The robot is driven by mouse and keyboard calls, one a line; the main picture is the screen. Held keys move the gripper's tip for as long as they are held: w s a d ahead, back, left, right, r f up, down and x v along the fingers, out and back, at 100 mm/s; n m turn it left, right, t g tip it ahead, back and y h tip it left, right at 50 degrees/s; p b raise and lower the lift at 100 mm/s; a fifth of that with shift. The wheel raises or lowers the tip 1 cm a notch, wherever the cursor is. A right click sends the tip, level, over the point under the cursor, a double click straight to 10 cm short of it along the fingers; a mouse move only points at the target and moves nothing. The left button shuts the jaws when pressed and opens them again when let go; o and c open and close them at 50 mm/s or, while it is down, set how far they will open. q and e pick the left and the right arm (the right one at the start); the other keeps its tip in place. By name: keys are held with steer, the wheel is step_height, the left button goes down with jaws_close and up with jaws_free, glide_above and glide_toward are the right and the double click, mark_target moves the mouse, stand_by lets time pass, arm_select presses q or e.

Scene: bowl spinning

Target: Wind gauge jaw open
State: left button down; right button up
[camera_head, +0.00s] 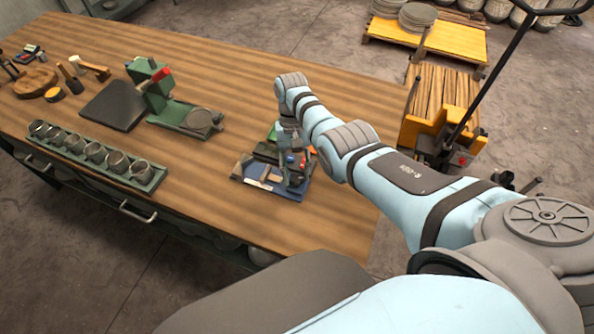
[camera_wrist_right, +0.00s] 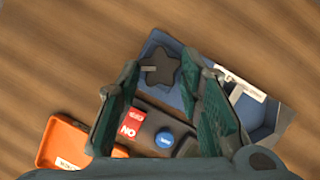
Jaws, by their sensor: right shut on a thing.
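The gauge fixture has a blue base (camera_head: 292,193) and sits near the front right part of the table. In the right wrist view the blue base (camera_wrist_right: 178,97) carries a dark star-shaped knob (camera_wrist_right: 162,70), a pale label and grey blocks. My right gripper (camera_head: 291,176) points down over the fixture. In the wrist view my right gripper's green-padded fingers (camera_wrist_right: 163,75) stand on either side of the star knob and are shut on it. The gauge jaw's opening cannot be made out. In the head view the gripper hides the knob. My left gripper is not in view.
A red switch (camera_wrist_right: 131,126), a blue button (camera_wrist_right: 164,139) and an orange box (camera_wrist_right: 75,144) lie close to my gripper. A green rack of metal cups (camera_head: 98,157) and a green stand (camera_head: 185,119) are left on the wooden table (camera_head: 225,80). Bare wood separates them from the fixture.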

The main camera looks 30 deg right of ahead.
steer(key=n+h, duration=0.1)
steer(key=n, duration=0.2)
steer(key=shift+a, duration=0.2)
steer(key=n+h, duration=0.1)
steer(key=n, duration=0.2)
steer(key=shift+a+n+h+p, duration=0.15)
steer(key=shift+n+h+p, duration=0.15)
steer(key=shift+p, duration=0.05)
steer(key=n+h, duration=0.1)
steer(key=n, duration=0.1)
steer(key=shift+a+n, duration=0.1)
steer(key=shift+n, duration=0.2)
steer(key=shift+a+n+t+h, duration=0.1)
steer(key=shift+n+t+h, duration=0.4)
steer(key=shift+n, duration=1)
steer(key=shift+s, duration=0.1)
steer(key=o, duration=1.2)
steer(key=shift+c, duration=0.2)
steer(key=shift+r, duration=0.1)
